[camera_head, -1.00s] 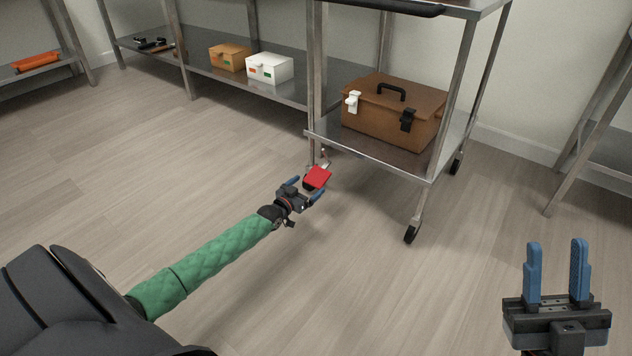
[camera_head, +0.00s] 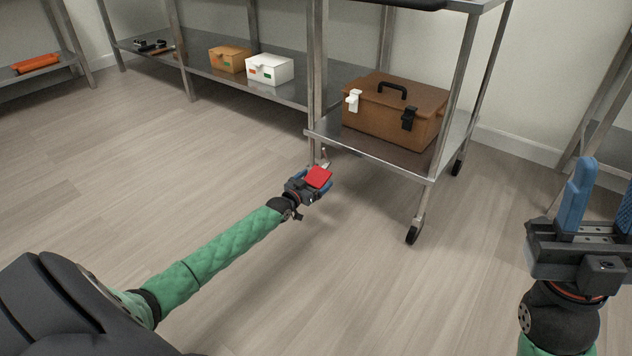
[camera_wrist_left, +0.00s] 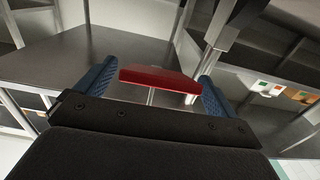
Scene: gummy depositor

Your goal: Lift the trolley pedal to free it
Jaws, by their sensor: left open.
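The red trolley pedal (camera_head: 318,177) sticks out near the foot of the trolley's near-left leg in the head view. In the left wrist view the pedal (camera_wrist_left: 159,79) is a red bar on a thin metal stem. My left gripper (camera_head: 318,187) is low, just under and around the pedal. Its blue fingers (camera_wrist_left: 148,88) stand apart, one on each side of the pedal; I cannot tell if they touch it. My right gripper (camera_head: 604,200) is at the right edge of the head view, its blue fingers apart and empty, partly cut off by the frame.
The metal trolley (camera_head: 370,160) carries a brown toolbox (camera_head: 392,112) on its lower shelf. One caster (camera_head: 412,235) shows at its near corner. Behind it, a low shelf holds an orange box (camera_head: 230,60) and a white box (camera_head: 269,69). The floor to the left is clear.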

